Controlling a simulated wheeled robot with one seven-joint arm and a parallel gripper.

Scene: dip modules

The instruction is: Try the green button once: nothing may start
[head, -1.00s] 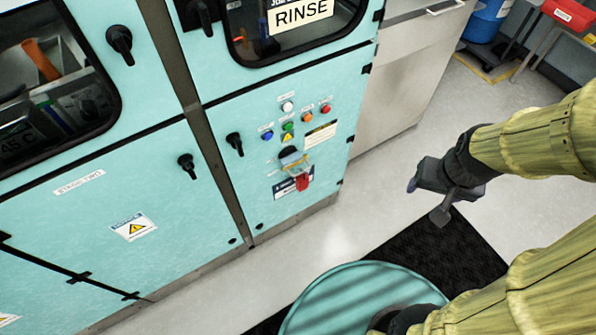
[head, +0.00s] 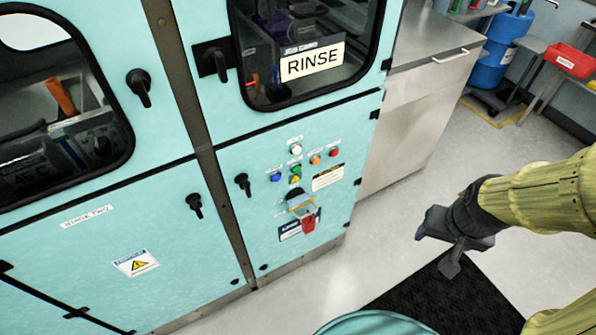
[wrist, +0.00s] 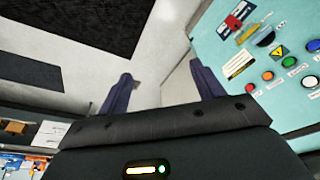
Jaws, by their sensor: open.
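The green button (head: 296,169) is on the turquoise cabinet's control panel, below a white button (head: 296,149) and just above a small yellow warning triangle. It also shows in the wrist view (wrist: 289,62), at the right side. A blue button (head: 275,176), an orange button (head: 315,160) and a red button (head: 333,152) surround it. Below sits a dark switch with a red lock-like piece (head: 309,222) hanging at it. My gripper (head: 438,245) is open and empty, right of the panel and well apart from it. Its two fingers also show in the wrist view (wrist: 160,80).
A window marked RINSE (head: 313,62) is above the panel. Black door handles (head: 242,184) stick out left of the buttons. A steel cabinet (head: 415,100) stands to the right. A black mat (head: 440,300) lies on the floor, and open floor lies between my gripper and the panel.

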